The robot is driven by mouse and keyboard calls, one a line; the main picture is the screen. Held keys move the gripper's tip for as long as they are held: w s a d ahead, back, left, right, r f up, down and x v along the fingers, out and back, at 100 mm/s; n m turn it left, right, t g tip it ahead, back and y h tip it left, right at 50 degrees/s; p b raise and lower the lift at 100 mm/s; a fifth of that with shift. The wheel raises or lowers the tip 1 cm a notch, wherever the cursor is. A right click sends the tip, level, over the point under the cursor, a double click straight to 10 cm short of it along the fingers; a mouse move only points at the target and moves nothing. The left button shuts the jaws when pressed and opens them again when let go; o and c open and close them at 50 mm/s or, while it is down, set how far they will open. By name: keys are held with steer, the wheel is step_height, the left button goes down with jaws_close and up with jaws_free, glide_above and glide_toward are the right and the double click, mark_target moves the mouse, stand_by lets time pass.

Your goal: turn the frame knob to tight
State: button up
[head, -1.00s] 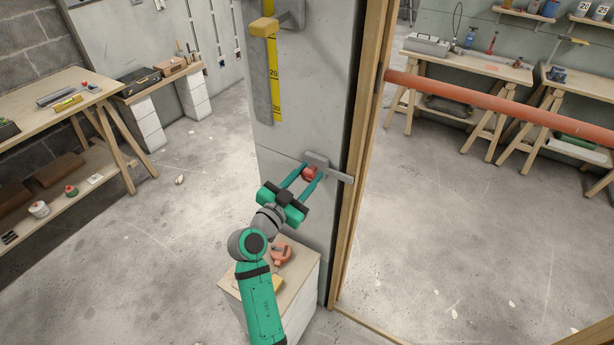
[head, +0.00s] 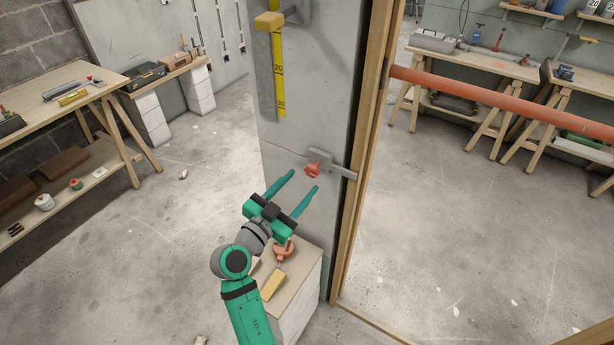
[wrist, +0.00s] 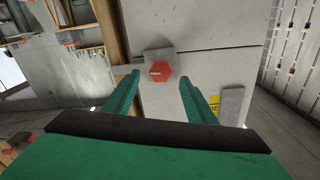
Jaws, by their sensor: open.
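The red frame knob (head: 313,171) sits on a grey metal bracket (head: 322,156) fixed to the grey wall panel beside the wooden frame. In the wrist view the knob (wrist: 161,74) is a red hexagonal face with a pale mark on it. My gripper (head: 304,182) is open and empty. Its two green fingers point toward the panel, and their tips are apart from the knob, below and to its left in the head view. In the wrist view the knob shows between and beyond the fingertips (wrist: 158,80).
A crate-like stand (head: 306,281) below my gripper holds an orange clamp-like object (head: 284,250) and a yellow block (head: 272,284). An orange pipe (head: 480,95) runs right from the wooden frame (head: 366,150). A yellow-scaled gauge (head: 279,80) hangs above.

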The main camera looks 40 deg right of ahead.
steer(key=shift+v, duration=2.15)
